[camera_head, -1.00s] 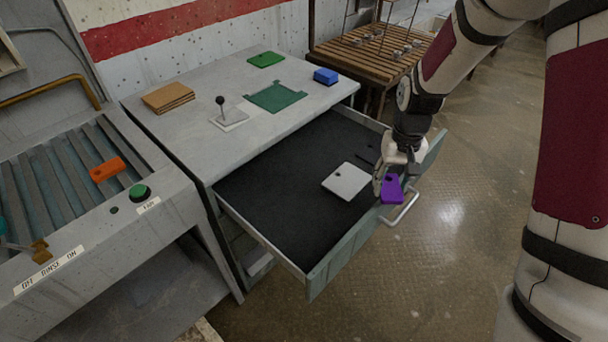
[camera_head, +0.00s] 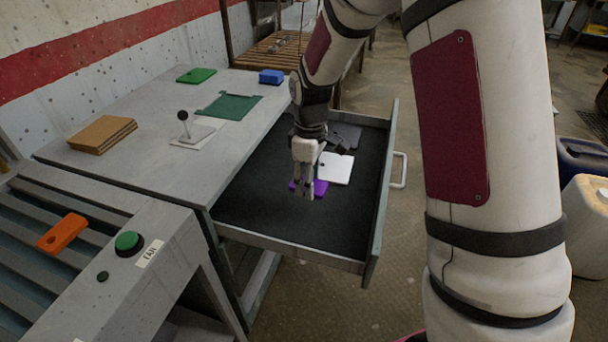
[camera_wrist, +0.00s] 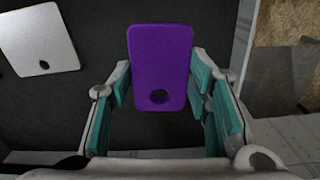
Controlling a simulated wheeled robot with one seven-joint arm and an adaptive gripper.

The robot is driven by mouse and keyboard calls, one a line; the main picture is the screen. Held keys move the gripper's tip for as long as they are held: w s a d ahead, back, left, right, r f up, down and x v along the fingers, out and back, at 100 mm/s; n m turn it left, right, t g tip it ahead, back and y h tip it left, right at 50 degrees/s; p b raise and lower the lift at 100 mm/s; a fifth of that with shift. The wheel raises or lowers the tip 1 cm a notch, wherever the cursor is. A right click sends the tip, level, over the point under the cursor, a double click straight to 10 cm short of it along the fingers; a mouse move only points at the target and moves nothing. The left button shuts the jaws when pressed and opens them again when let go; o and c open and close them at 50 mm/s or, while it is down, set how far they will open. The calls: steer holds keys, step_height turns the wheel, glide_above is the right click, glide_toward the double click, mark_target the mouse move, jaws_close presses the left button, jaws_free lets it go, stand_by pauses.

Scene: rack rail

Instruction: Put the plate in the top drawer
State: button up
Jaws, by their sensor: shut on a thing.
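My gripper (camera_head: 302,190) is shut on a purple plate (camera_head: 320,187) with a round hole near one end. In the wrist view the plate (camera_wrist: 160,60) sits between the two teal-padded fingers, its hole end towards me. The gripper and plate are over the inside of the open top drawer (camera_head: 290,257), which has a dark floor. I cannot tell whether the plate touches that floor. A white plate with a hole (camera_head: 338,170) lies in the drawer beside the purple one; it also shows at the left of the wrist view (camera_wrist: 38,40).
The grey cabinet top (camera_head: 150,165) bears brown boards (camera_head: 102,133), a black-knobbed lever (camera_head: 190,128), a green mat (camera_head: 229,107), a green piece (camera_head: 197,75) and a blue block (camera_head: 271,76). An orange plate (camera_head: 62,232) lies on the rollers at left. The drawer's near half is clear.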

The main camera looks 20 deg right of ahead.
mark_target(308, 215)
steer(key=shift+w+f+n, duration=0.2)
steer(key=shift+f+n, duration=0.05)
steer(key=shift+n, duration=0.15)
steer(key=shift+a+f, duration=0.1)
steer(key=shift+f, duration=0.2)
step_height(308, 215, down, 9)
steer(key=shift+f+b, duration=0.1)
steer(key=shift+b, duration=0.55)
steer(key=shift+f, duration=0.15)
steer(key=o, duration=1.3)
